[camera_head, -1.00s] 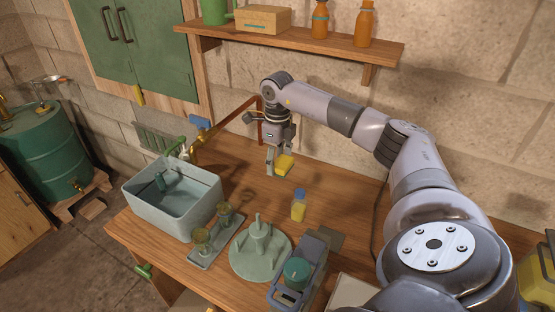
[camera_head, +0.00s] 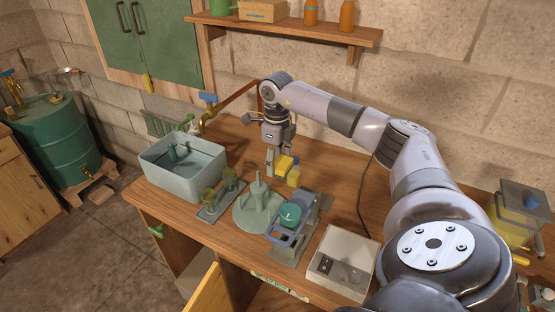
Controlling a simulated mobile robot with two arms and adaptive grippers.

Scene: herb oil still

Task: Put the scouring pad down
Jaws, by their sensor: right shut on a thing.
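The scouring pad (camera_head: 285,164) is a small yellow block. My right gripper (camera_head: 277,166) is shut on it over the wooden worktop (camera_head: 330,178), behind the round grey-green stand. Whether the pad touches the worktop is hard to tell. My left gripper is not in view.
A grey basin (camera_head: 155,178) stands at the left. In front are a tray with small vessels (camera_head: 212,212), the round stand with upright pegs (camera_head: 257,214), a device with a green knob (camera_head: 289,215) and a pale box (camera_head: 342,262). Worktop right of the bottle is bare.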

